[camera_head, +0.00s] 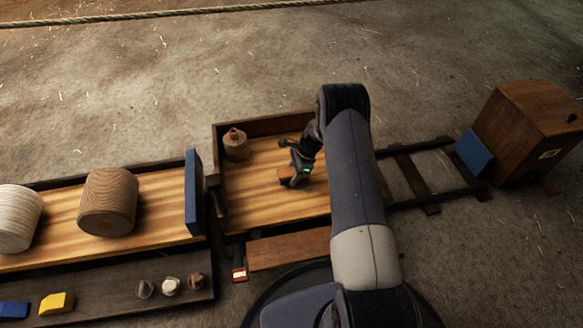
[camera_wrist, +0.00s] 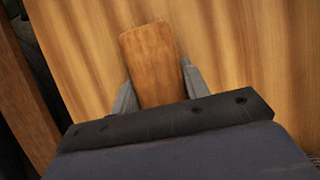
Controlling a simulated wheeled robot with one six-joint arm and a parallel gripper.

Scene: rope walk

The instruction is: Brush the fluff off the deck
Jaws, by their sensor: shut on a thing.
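My gripper (camera_head: 298,172) is over the deck (camera_head: 250,198), a light striped wooden floor with dark raised edges. Its two grey fingers (camera_wrist: 158,84) are closed on the sides of a brown wooden block (camera_wrist: 150,50), which looks like the back of a brush. In the head view the block (camera_head: 286,174) is low over the deck; I cannot tell whether it touches. Any bristles are hidden beneath it. I make out no fluff on the visible deck; part of the deck is hidden behind my arm.
A wooden bottle-shaped piece (camera_head: 235,145) stands in the deck's back left corner. A blue upright panel (camera_head: 193,192) borders the left platform, which holds a brown spool (camera_head: 108,202) and a white spool (camera_head: 18,218). Rails lead right to a wooden box (camera_head: 528,125).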

